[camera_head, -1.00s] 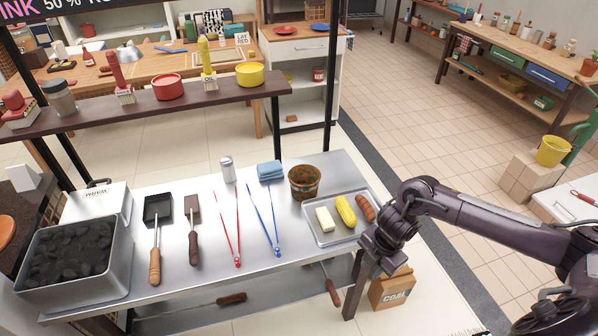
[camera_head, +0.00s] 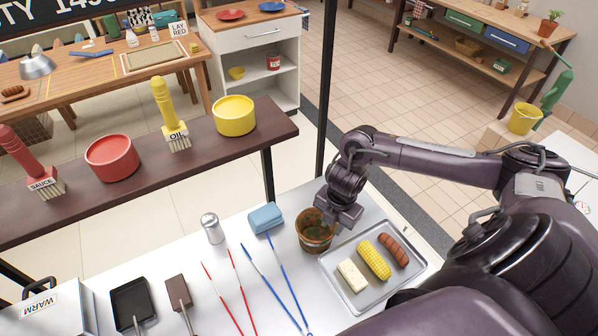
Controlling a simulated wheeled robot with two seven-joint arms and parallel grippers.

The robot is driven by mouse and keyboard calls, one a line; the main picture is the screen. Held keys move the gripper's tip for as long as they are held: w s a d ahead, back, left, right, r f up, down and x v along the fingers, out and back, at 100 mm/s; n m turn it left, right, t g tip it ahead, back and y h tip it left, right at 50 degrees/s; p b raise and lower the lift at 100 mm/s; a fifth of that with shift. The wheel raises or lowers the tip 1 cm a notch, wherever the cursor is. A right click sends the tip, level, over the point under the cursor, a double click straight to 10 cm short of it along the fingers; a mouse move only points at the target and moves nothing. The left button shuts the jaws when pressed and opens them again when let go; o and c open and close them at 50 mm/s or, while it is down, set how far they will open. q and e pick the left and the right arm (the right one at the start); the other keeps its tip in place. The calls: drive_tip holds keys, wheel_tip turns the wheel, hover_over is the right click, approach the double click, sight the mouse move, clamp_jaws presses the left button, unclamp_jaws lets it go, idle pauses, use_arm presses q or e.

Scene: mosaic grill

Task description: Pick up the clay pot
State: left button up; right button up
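The clay pot (camera_head: 314,241) is a brown, mottled pot. It stands upright on the pale metal table, left of the food tray and right of the blue block. My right gripper (camera_head: 336,216) is at the pot's upper right rim and covers part of its mouth. Its fingers are small and dark here, so I cannot tell whether they are apart or touch the rim. My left gripper is not in view.
A metal tray (camera_head: 328,269) with corn, sausage and a pale block lies right of the pot. A blue block (camera_head: 265,218), a shaker (camera_head: 212,229) and red and blue tongs are to the left. A dark shelf (camera_head: 212,158) with sauce and oil stands behind.

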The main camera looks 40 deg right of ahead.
sight(331, 240)
wheel_tip(331, 240, down, 3)
drive_tip(key=shift+s+r+p, duration=0.1)
drive_tip(key=shift+r+p, duration=0.05)
drive_tip(key=shift+p, duration=0.25)
wheel_tip(331, 240, down, 4)
drive_tip(key=shift+f+p, duration=0.25)
drive_tip(key=shift+p, duration=0.45)
drive_tip(key=shift+d+f, duration=0.1)
drive_tip(key=shift+f, duration=0.15)
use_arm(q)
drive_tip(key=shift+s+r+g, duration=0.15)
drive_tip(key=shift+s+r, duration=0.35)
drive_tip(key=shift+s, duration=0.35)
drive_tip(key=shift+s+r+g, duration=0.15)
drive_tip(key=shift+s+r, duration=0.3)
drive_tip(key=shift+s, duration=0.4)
use_arm(e)
clamp_jaws()
drive_tip(key=shift+r, duration=0.1)
